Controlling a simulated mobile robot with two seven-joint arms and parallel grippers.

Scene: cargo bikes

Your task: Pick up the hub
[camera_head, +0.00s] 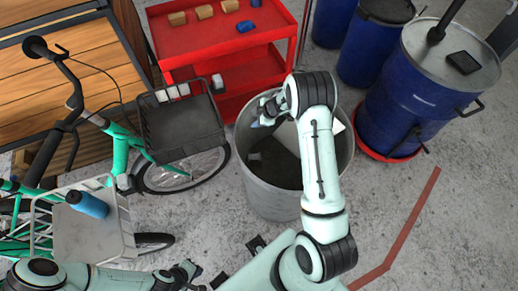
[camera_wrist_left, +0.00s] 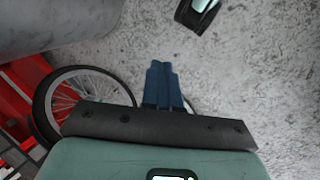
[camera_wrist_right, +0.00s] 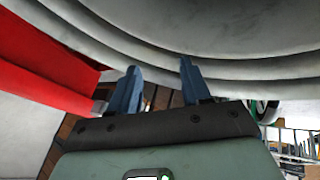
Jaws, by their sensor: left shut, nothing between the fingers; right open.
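I cannot make out for sure which thing is the hub. My right gripper (camera_head: 260,117) is open and empty over the left side of the grey bin (camera_head: 268,201). In the right wrist view, the gap between its two blue fingers (camera_wrist_right: 159,80) faces the bin's pale ridged side (camera_wrist_right: 200,62). My left gripper (camera_head: 190,273) is low at the bottom of the head view, near the bike's front. In the left wrist view its fingers (camera_wrist_left: 163,72) are shut together with nothing between them, over the concrete floor. My right arm hides part of the bin's inside.
A red cart (camera_head: 215,42) with wooden blocks (camera_head: 204,12) and a blue cylinder (camera_head: 246,26) stands behind the bin. Blue drums (camera_head: 425,90) stand at the right.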

